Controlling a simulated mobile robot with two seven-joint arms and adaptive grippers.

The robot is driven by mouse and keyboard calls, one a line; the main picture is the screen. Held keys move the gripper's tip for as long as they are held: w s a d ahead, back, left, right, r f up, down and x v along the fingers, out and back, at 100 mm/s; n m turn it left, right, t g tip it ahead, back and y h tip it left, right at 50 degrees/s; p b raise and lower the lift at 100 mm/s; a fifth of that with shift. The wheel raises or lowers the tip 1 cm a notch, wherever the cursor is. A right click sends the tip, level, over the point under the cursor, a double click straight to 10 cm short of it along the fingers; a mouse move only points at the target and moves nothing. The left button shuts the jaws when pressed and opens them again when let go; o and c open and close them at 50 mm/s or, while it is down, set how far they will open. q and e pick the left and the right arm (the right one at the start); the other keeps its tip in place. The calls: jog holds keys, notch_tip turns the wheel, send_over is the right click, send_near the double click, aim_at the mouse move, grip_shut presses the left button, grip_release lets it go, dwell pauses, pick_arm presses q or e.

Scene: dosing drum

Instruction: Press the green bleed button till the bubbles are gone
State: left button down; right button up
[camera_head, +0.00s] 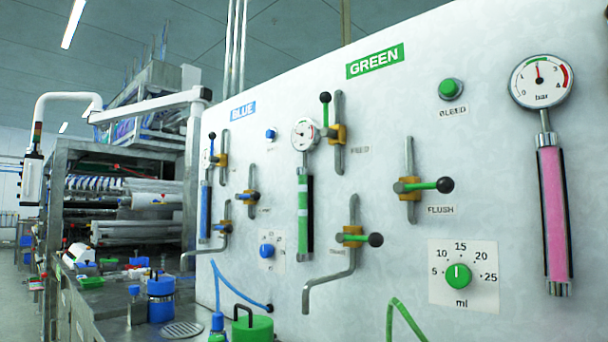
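The green bleed button (450,88) is a round green cap in a metal collar on the white panel, above a "BLEED" label, to the right of the "GREEN" sign (375,61). Nothing touches it. A sight tube (304,212) with green liquid hangs below a round gauge (305,134), left of the green valves. I cannot make out bubbles in it at this size. The feed valve lever (325,112) points up with its black knob on top. The flush valve lever (424,186) and a lower valve lever (355,239) lie sideways. Neither of my grippers is in view.
A green dial (458,276) points near 15 ml. A pink sight tube (555,213) with a bar gauge (541,82) stands at the right. Bent pipes (332,279) stick out from the panel. A steel bench (115,312) with bottles and a green weight-like container (252,328) stands lower left.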

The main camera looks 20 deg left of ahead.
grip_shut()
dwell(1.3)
